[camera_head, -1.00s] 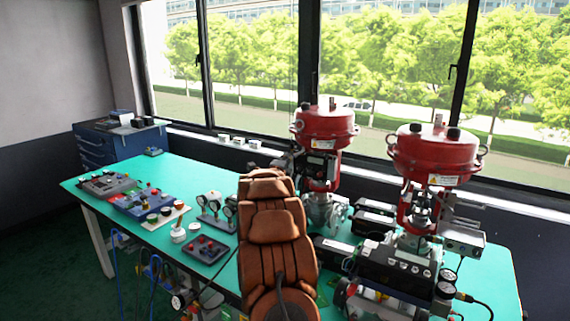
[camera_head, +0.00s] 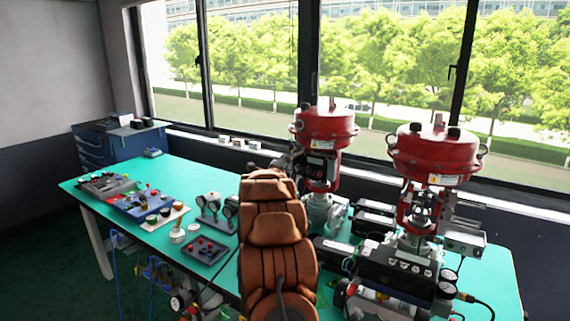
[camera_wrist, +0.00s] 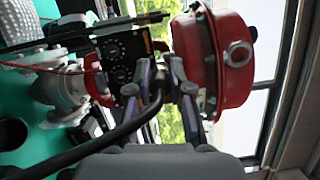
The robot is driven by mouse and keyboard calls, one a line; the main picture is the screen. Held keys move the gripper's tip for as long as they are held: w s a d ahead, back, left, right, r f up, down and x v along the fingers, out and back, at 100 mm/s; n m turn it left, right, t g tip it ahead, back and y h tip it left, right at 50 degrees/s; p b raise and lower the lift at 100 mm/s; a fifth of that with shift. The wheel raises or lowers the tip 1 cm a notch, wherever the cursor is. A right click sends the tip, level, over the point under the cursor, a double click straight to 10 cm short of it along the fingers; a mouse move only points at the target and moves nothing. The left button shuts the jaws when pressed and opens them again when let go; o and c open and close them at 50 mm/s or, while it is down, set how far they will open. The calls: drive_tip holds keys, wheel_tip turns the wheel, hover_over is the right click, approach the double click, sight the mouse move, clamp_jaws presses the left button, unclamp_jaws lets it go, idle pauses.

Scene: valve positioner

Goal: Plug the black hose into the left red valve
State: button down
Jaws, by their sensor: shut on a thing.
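The left red valve (camera_head: 325,124) stands at the back of the green table, with a red drum-shaped top on a metal body. In the wrist view the left red valve (camera_wrist: 222,60) appears turned on its side, close to the fingers. My gripper (camera_wrist: 163,82) is shut on the black hose (camera_wrist: 125,130), which runs from between the fingers to the lower left. The fingers are in front of the valve's black positioner block (camera_wrist: 122,62). I cannot tell whether the hose end touches a port. In the head view my arm hides most of the gripper.
A second red valve (camera_head: 436,152) stands to the right, with gauges and black boxes around it. Small panels (camera_head: 206,250) and gauges lie on the left part of the green table (camera_head: 120,215). The window frame (camera_wrist: 290,90) is close on the wrist view's right.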

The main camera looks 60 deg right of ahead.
drive_tip(key=shift+d, duration=0.55)
idle(0.6)
drive_tip(key=c, duration=1)
unclamp_jaws()
drive_tip(key=shift+v, duration=6)
